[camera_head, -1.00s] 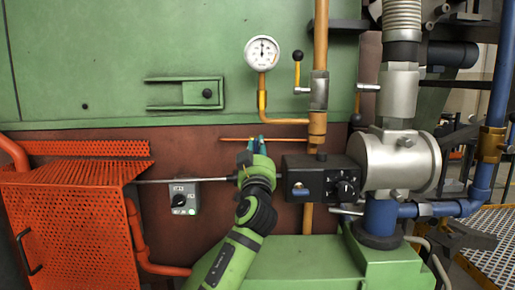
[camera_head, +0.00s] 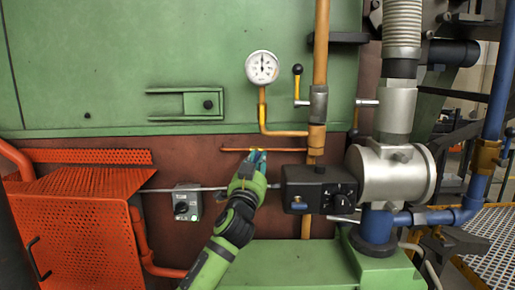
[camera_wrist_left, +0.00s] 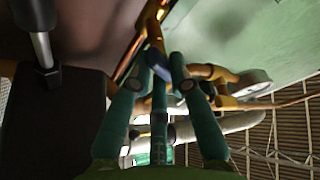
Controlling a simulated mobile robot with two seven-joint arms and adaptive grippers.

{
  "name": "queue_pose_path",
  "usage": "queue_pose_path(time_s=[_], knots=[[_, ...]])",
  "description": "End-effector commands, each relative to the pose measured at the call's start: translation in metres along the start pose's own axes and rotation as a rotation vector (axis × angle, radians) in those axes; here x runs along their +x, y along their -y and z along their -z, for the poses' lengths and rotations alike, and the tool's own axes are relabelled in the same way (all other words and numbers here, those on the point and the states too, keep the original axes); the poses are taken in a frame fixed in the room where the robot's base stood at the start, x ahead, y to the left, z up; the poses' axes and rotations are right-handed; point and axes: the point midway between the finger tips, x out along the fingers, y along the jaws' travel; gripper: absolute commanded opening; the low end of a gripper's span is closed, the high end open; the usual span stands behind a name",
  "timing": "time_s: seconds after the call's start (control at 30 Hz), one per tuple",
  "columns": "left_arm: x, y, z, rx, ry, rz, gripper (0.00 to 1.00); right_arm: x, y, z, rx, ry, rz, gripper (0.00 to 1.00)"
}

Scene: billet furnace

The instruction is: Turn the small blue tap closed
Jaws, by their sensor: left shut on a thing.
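The small blue tap (camera_wrist_left: 158,66) shows in the left wrist view as a blue piece between my fingertips, beside a thin copper-coloured pipe. My left gripper (camera_head: 257,156) is in the middle of the head view, just under the thin horizontal pipe. Its teal fingers (camera_wrist_left: 156,76) are shut on the tap. In the head view the fingers mostly hide the tap, so its exact angle cannot be told. My right gripper is not in view.
A black control box (camera_head: 320,188) with knobs stands close to the right of my left gripper. A pressure gauge (camera_head: 262,67) is above. A small switch box (camera_head: 186,203) and an orange mesh guard (camera_head: 75,235) are to the left.

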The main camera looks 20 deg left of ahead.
Motion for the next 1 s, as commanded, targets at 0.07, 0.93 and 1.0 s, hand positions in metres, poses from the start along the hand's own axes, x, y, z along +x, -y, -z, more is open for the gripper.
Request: queue_pose_path(time_s=[0.07,0.93,1.0], knots=[[0.002,0.004,0.004,0.072,0.003,-0.031,0.00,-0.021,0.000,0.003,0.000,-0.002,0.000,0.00],[-0.001,0.004,-0.003,0.794,0.002,-0.327,0.00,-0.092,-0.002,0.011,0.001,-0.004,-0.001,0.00],[-0.001,0.004,-0.003,0.833,0.002,-0.344,0.00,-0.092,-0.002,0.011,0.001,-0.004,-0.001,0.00]])
